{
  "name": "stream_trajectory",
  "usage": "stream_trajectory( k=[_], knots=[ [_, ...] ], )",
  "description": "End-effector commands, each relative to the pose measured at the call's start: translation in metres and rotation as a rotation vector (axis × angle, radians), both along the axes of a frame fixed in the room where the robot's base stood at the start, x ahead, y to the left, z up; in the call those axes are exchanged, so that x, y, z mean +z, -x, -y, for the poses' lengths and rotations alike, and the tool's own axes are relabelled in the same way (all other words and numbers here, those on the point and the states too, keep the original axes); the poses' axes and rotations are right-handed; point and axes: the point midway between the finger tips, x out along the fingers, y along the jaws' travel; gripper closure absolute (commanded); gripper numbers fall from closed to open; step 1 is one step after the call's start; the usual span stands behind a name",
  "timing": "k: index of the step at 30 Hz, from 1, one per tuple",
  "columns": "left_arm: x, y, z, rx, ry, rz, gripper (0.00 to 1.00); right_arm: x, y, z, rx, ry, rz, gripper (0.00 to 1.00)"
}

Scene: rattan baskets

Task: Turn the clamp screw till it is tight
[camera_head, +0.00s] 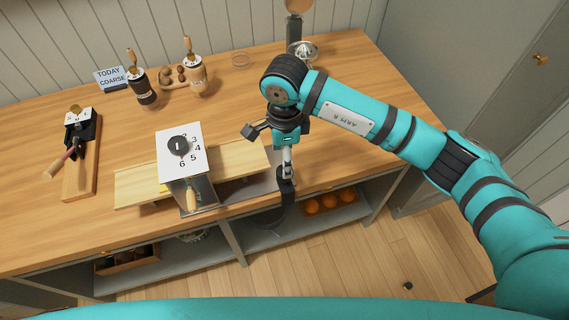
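A grinder with a white numbered top plate (197,136) and a black dial (178,146) stands near the table's front edge. A crank with a wooden knob (192,206) is on its front. My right gripper (287,184) points down at the table's front edge, right of the grinder. Its fingertips are small and dark, so whether they are open or shut on something is unclear. A dark curved piece (274,221) shows below the edge under it. I cannot make out a clamp screw clearly. My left gripper is out of view.
A pale wooden board (137,188) lies beneath the grinder. Two wooden-handled jars (143,94), a sign (112,77) and a tool on a wooden stand (81,150) are at the left and back. A metal strainer (303,51) stands behind my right arm. Oranges (328,202) sit on the shelf below.

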Motion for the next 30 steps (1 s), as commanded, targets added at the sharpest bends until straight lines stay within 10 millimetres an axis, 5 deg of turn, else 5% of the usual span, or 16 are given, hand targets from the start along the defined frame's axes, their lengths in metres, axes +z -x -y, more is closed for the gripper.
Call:
stream_trajectory(
  k=[9,21,30],
  knots=[
    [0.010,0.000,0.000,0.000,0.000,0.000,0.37,-0.046,0.000,0.000,-0.001,-0.001,-0.001,0.37],
    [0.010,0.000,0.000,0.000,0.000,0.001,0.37,-0.054,0.000,-0.001,0.000,-0.002,0.001,0.39],
    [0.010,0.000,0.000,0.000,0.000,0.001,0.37,-0.053,0.000,0.000,0.000,-0.002,0.001,0.78]
  ],
)
